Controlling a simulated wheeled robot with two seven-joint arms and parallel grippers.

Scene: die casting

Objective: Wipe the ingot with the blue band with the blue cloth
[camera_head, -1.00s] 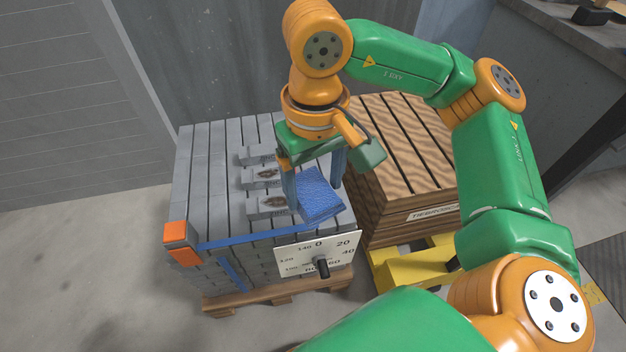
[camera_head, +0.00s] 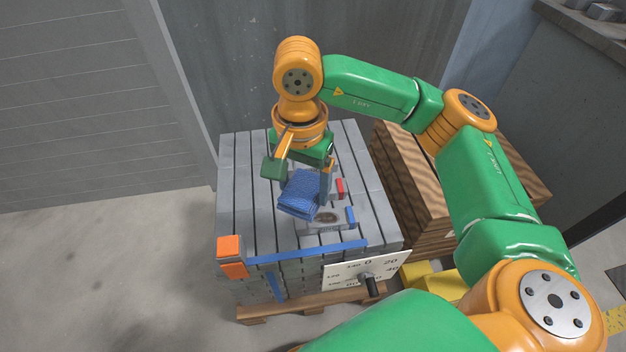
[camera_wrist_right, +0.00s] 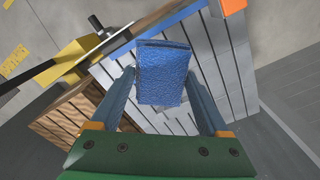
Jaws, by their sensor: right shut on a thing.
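My right gripper (camera_head: 311,194) is shut on the blue cloth (camera_head: 299,195) over the stack of grey ingots. In the right wrist view the cloth (camera_wrist_right: 163,75) hangs between the two fingers. The ingot with the blue band (camera_head: 328,218) lies on the stack, just in front of the cloth, with a dark smudge on its top and the band at its right end. Whether the cloth touches it I cannot tell. Behind it a red band (camera_head: 340,188) shows on another ingot, mostly hidden by gripper and cloth. My left gripper is not in view.
The grey stack (camera_head: 240,200) has a blue strap, an orange corner piece (camera_head: 231,256) and a dial plate (camera_head: 345,272) on its front. It stands on a wooden pallet (camera_head: 300,304). A brown wooden stack (camera_head: 410,190) is at the right. A wall is close behind.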

